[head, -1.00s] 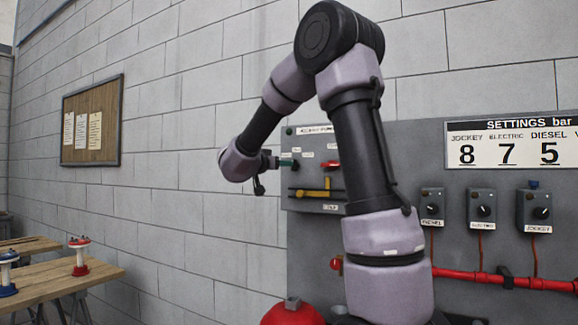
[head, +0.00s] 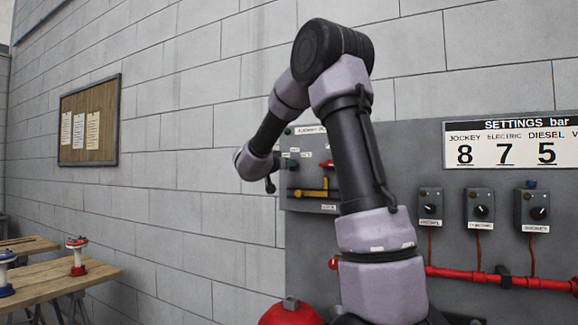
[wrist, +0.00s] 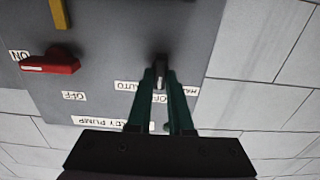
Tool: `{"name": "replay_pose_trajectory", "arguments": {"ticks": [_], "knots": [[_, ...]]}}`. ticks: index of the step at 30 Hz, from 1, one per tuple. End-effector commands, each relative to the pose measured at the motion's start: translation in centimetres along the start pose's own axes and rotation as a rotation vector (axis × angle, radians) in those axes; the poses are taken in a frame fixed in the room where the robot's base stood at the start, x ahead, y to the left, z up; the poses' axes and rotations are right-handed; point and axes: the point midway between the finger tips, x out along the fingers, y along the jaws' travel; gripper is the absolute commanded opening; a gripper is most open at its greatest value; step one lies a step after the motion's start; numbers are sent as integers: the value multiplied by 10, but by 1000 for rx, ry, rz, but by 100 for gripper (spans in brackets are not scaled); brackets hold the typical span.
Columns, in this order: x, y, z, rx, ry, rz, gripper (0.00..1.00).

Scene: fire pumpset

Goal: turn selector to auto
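The dark selector knob (wrist: 160,66) shows at the top of the fingers in the wrist view, on the grey control panel. Labels AUTO (wrist: 126,86) and HAND stand on either side of it, with OFF partly hidden between the fingers. My gripper (wrist: 160,80) has green fingers close on both sides of the knob, with a narrow gap between them. Whether they press on it cannot be told. In the head view the panel (head: 310,207) is at centre, and my arm hides much of the gripper and selector.
A red handle (wrist: 50,65) by ON and OFF labels lies left of the knob, and a yellow lever (wrist: 59,14) is further up. Three small control boxes (head: 480,208) and a red pipe (head: 470,277) are right of my arm. A wooden table (head: 55,280) stands left.

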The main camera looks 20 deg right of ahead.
Motion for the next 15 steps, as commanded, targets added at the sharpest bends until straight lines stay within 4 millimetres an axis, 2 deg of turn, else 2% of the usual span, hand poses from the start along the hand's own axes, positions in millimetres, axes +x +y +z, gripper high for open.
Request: {"name": "replay_pose_trajectory", "arguments": {"ticks": [8,15], "knots": [[0,0,0,28,0,0,0],[0,0,0,152,-1,-1,0]]}}
